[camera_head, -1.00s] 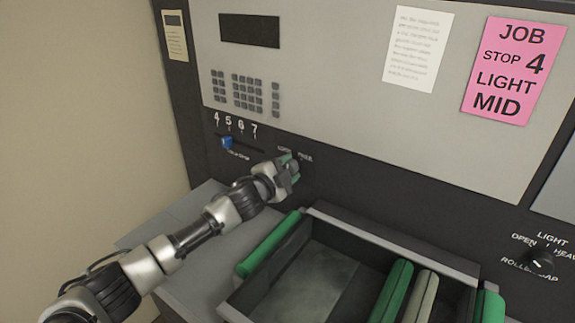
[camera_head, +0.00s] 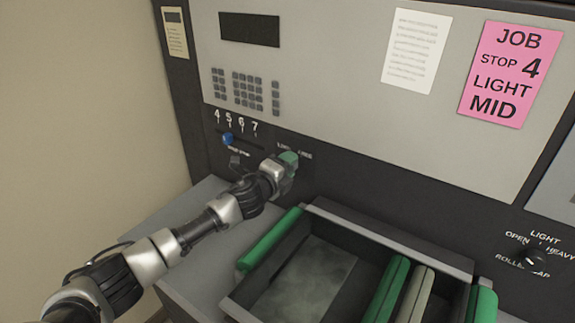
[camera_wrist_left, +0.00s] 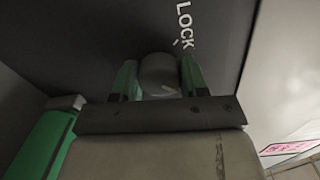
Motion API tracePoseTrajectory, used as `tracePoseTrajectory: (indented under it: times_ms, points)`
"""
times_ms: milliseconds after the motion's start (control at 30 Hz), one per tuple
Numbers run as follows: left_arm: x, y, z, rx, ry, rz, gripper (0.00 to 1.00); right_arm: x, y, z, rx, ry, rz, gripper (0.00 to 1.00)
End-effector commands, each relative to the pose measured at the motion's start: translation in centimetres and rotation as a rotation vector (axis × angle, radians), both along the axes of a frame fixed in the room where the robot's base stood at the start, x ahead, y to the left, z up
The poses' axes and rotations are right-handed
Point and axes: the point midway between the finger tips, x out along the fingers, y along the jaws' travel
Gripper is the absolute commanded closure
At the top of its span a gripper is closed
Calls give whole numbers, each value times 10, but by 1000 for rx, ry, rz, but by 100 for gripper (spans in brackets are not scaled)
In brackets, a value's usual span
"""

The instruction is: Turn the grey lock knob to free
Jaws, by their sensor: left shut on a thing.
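The grey lock knob (camera_wrist_left: 158,75) shows in the left wrist view, round, on the dark panel below the word LOCK. The green fingers of my left gripper (camera_wrist_left: 160,82) stand on both sides of it and are shut on it. A pale mark shows on the knob's near face. In the head view my left gripper (camera_head: 288,163) is at the dark panel, under partly covered lettering, and hides the knob there. My right gripper is not in view.
A blue slider (camera_head: 227,139) sits below the numbers 4 to 7, near 5. A dark tray (camera_head: 375,242) with green-edged parts stands below right. A roller gap knob (camera_head: 534,259) is at far right. A pink job sheet (camera_head: 510,73) hangs above.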

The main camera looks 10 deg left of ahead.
Motion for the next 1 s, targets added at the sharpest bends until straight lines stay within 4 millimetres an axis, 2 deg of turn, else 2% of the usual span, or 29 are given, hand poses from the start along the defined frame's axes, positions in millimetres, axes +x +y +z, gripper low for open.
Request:
tracePoseTrajectory:
  times_ms: [500, 533, 667, 700, 1000]
  points:
    - [0, 0, -2, 20, -6, 0, 80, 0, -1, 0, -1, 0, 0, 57]
    - [0, 0, -2, 20, -6, 0, 53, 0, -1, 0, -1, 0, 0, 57]
    - [0, 0, -1, 19, -6, 0, 33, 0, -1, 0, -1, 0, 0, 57]
    - [0, 0, -1, 19, -6, 0, 30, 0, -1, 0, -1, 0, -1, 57]
    - [-2, 1, -1, 18, -6, 0, 30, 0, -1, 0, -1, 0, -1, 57]
